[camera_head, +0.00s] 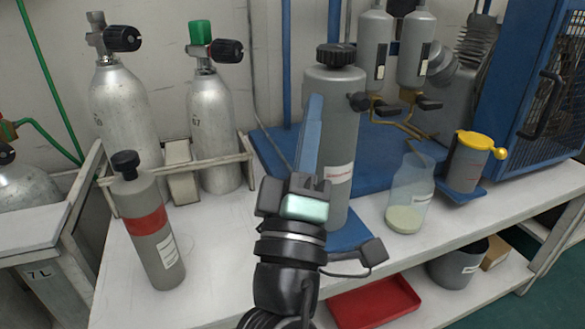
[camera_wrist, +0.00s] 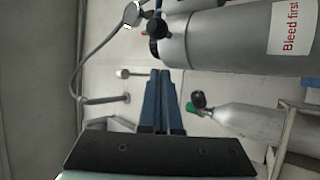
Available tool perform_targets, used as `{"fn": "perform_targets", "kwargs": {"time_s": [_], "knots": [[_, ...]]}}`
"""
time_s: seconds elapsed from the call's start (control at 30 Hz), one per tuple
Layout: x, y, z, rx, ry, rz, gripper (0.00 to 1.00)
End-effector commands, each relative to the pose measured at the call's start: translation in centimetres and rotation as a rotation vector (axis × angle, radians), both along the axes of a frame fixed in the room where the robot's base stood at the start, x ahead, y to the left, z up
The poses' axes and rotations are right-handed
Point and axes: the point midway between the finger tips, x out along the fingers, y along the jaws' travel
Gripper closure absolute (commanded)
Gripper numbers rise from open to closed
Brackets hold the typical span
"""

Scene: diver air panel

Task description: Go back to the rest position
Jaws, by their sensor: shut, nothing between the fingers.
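My gripper (camera_head: 312,112) is in the middle of the head view, its long blue fingers pointing up and away over the bench. In the wrist view the fingers of my gripper (camera_wrist: 162,78) lie together, shut and empty. A tall grey cylinder (camera_head: 332,125) with a black knob on top stands just right of and behind the fingers, and the fingers hide part of its left side. In the wrist view the grey cylinder (camera_wrist: 225,42) carries a label reading "Bleed first". Whether the fingers touch it I cannot tell.
A grey bottle with a red band (camera_head: 150,230) stands front left. Silver tanks (camera_head: 125,110) stand behind a wooden rail (camera_head: 190,170). A clear jar (camera_head: 408,195) and a yellow-topped canister (camera_head: 468,163) are at right. A red tray (camera_head: 375,303) is on the lower shelf. Bare white bench (camera_head: 215,255) lies front left of my arm.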

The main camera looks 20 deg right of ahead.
Motion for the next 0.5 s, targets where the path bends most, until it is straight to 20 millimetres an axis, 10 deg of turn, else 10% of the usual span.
{"fn": "perform_targets", "kwargs": {"time_s": [0.2,0.5], "knots": [[-0.9,1.6,-3.7,-0.001,0.0,0.002,1.0],[-1.3,2.2,-4.2,0.003,-0.005,0.003,1.0]]}}
